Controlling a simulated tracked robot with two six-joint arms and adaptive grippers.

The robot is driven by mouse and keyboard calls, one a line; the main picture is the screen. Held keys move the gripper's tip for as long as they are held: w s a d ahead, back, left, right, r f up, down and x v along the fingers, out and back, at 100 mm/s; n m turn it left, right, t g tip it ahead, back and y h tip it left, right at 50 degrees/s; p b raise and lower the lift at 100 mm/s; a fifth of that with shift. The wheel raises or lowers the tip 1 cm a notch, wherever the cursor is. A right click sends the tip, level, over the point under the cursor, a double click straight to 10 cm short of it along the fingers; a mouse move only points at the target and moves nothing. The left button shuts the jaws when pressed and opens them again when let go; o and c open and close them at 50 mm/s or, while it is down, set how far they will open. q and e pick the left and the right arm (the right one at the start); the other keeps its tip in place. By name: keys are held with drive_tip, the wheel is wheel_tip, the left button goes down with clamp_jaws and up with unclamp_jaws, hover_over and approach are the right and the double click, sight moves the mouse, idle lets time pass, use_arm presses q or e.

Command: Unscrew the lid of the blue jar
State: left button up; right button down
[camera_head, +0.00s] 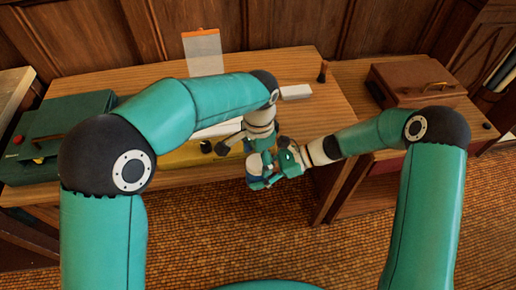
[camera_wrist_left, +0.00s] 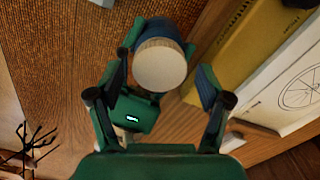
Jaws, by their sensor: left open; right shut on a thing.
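The blue jar (camera_wrist_left: 165,29) shows in the left wrist view with its pale round lid (camera_wrist_left: 160,66) facing the camera. In the head view the jar (camera_head: 250,181) is a small blue patch, mostly hidden by the grippers. My right gripper (camera_head: 266,176) is shut on the jar, in front of the table's front edge. My left gripper (camera_head: 256,152) is above it, pointing down. In the left wrist view its open fingers (camera_wrist_left: 160,84) stand on either side of the lid, with a gap at the right finger.
A yellow book (camera_wrist_left: 231,55) and a white sheet with a wheel drawing (camera_wrist_left: 290,98) lie close by on the wooden table (camera_head: 312,98). A green case (camera_head: 55,130) is at left, and a brown case (camera_head: 415,78) is on the right table. The floor in front is clear.

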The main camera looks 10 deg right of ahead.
use_arm(q)
drive_tip(key=shift+f, duration=0.25)
drive_tip(key=c, duration=1.2)
drive_tip(key=n, duration=0.4)
drive_tip(key=shift+a+r, duration=0.1)
drive_tip(key=shift+r, duration=0.15)
drive_tip(key=shift+r, duration=0.9)
